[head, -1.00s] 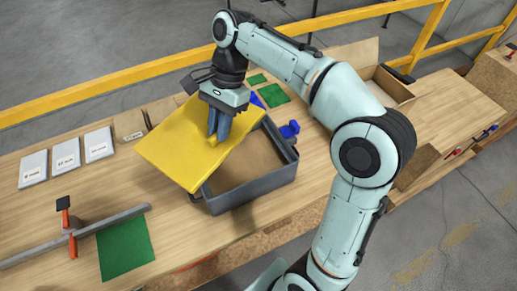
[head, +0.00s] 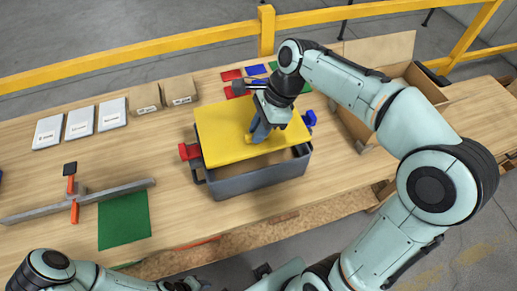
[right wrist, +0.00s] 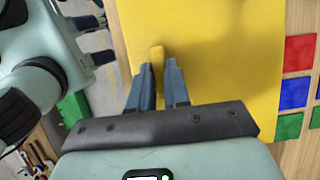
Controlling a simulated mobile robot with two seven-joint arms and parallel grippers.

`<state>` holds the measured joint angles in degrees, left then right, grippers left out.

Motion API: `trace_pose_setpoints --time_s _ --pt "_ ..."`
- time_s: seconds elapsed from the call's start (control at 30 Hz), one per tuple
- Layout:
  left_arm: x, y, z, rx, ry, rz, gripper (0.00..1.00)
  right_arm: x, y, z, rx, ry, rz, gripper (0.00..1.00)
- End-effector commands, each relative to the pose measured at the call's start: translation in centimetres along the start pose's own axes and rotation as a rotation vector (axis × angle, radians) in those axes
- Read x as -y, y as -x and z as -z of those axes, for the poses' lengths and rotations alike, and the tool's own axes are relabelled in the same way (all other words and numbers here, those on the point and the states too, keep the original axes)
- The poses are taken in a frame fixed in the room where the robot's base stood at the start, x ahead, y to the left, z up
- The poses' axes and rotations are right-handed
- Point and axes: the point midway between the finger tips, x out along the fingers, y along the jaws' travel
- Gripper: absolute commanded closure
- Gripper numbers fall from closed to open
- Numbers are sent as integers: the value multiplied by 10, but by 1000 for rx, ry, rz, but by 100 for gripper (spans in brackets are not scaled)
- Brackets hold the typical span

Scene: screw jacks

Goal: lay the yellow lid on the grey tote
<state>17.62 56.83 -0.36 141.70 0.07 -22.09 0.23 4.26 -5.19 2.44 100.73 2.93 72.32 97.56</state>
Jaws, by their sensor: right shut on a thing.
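The yellow lid (head: 225,137) is over the grey tote (head: 262,178), roughly lined up with it but set toward the back left. A strip of the tote's inside shows along its front right. I cannot tell whether the lid touches the rim. My right gripper (head: 251,137) is shut on the lid's small raised yellow grip; the right wrist view shows this grip (right wrist: 157,58) between the fingers. My left gripper (right wrist: 94,40) shows at the upper left of the right wrist view, its fingers apart and empty. In the head view it is mostly cut off at the bottom edge.
A red latch (head: 188,151) and a blue latch (head: 309,118) stand out at the tote's sides. Small cartons (head: 180,90) and an open cardboard box (head: 425,90) stand behind.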

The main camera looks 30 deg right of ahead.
Motion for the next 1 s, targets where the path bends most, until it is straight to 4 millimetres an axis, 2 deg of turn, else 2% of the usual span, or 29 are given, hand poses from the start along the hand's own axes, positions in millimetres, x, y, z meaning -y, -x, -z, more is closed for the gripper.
trace_pose_setpoints --time_s 0.03,0.1,0.33,0.53,0.63,1.0 --pt "2 -5 -2 3 1 1 57 -1 -13 5 0 -1 -3 100" --pt "4 -7 -3 5 1 2 57 0 -24 10 0 1 -1 100" --pt "5 -10 -5 7 2 2 57 0 -42 17 1 2 1 100" --pt "8 -17 -8 11 3 4 57 0 -70 29 0 0 0 100" --pt "9 -18 -8 12 4 4 57 0 -76 31 1 2 2 100" --pt "10 -19 -8 13 4 4 57 0 -79 32 1 2 2 100"
